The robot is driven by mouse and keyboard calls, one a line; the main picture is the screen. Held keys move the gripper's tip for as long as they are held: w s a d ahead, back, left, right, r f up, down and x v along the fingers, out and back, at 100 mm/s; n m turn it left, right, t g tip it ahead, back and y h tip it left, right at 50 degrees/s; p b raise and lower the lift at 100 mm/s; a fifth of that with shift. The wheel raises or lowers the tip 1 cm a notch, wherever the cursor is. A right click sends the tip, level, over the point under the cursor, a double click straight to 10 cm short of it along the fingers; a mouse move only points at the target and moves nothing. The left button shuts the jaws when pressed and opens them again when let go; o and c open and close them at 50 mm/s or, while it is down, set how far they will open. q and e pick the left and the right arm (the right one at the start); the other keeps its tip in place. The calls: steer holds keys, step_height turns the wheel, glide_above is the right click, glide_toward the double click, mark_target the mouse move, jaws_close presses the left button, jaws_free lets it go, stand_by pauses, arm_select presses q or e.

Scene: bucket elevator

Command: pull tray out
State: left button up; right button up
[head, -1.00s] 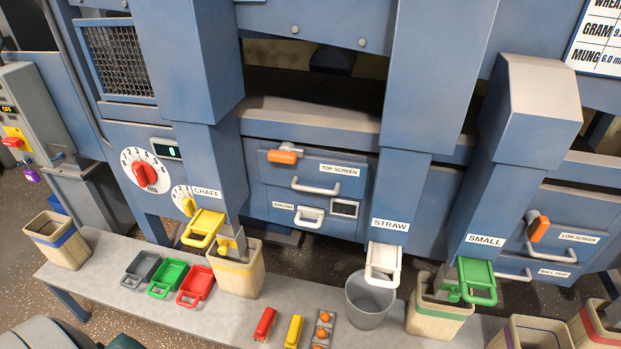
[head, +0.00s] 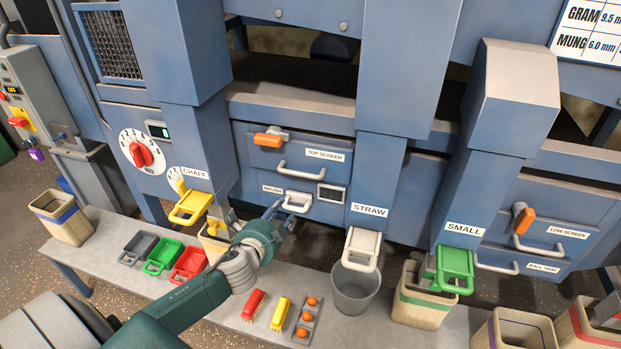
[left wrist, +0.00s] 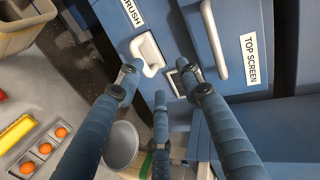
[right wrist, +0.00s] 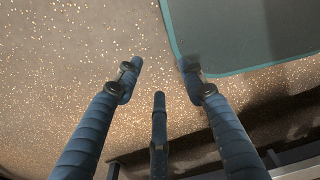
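Low on the blue machine, a small drawer labelled BRUSH has a white loop handle (head: 297,201). A separate BALL TRAY label (head: 543,266) is at the right, with a handle (head: 497,267) beside it. My left gripper (head: 279,217) is just in front of the BRUSH drawer. In the left wrist view its fingers are spread and empty, with one fingertip close to the BRUSH handle (left wrist: 148,54); I cannot tell whether it touches. My right gripper (right wrist: 160,70) is open and empty over speckled floor, outside the head view.
The TOP SCREEN handle (head: 309,175) and orange latch (head: 269,138) are above the BRUSH drawer. A grey bench (head: 225,318) in front carries small trays, brushes, orange balls and bins. A grey bucket (head: 353,294) stands under the STRAW chute.

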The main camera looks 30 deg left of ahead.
arm_select(q)
step_height(320, 180, up, 8)
steer(key=w+d+m+t, duration=0.1)
steer(key=w+d, duration=0.1)
steer(key=shift+p+x, duration=0.55)
steer(key=shift+x, duration=4.8)
arm_select(e)
steer(key=shift+w+r, duration=0.1)
steer(key=shift+r, duration=0.4)
steer(key=shift+d, duration=0.1)
arm_select(q)
steer(key=shift+s, duration=0.1)
jaws_close()
